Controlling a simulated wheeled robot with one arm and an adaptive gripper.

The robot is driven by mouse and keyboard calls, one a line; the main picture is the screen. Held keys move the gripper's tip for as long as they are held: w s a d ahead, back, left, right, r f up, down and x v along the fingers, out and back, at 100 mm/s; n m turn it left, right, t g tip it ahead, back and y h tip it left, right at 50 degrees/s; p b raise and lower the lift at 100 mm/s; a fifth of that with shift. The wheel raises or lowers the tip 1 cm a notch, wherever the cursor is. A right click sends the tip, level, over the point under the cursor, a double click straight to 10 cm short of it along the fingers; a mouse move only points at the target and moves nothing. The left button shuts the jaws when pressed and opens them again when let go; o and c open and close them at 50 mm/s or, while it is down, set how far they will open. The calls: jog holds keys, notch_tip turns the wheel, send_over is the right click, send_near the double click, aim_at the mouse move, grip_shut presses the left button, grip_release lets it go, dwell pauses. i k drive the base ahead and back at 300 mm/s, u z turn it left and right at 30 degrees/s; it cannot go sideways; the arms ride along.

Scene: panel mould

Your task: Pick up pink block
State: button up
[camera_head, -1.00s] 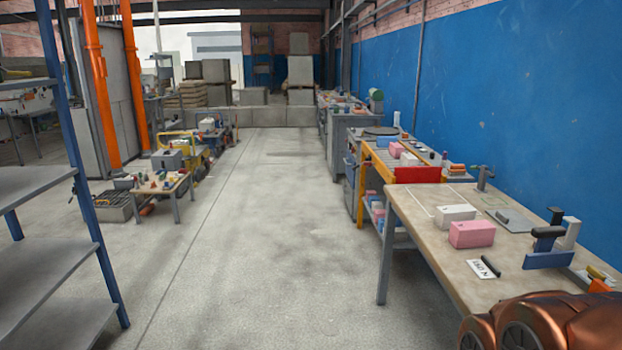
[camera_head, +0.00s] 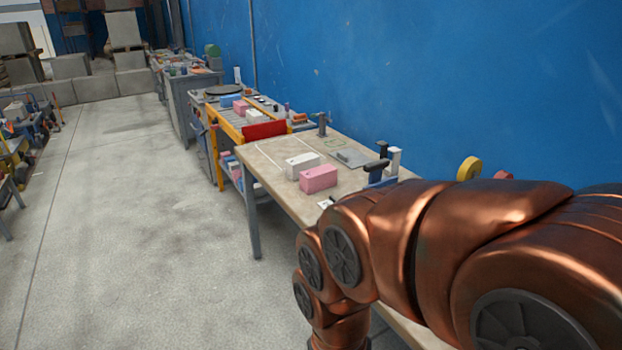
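A pink block (camera_head: 319,178) lies on the near wooden-topped workbench (camera_head: 272,152), close to its left edge. A white block (camera_head: 302,164) lies just behind it, to its left. Another pink block (camera_head: 240,106) sits on the yellow-framed table farther back. My copper-coloured arm fills the lower right and covers the near part of the bench. My gripper itself does not show, so I cannot tell its state or what it is near.
A tool stand (camera_head: 378,167) stands right of the pink block, with a grey plate (camera_head: 351,158) behind it. A red panel (camera_head: 265,130) is at the bench's far end. A blue wall (camera_head: 450,80) borders the right. The concrete floor (camera_head: 120,220) on the left is clear.

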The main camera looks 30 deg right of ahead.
aim_at(317, 179)
jog(key=z, duration=0.15)
jog(key=k, duration=0.4)
jog(key=u, duration=0.95)
jog(key=i, duration=2.1)
jog(key=z, duration=0.8)
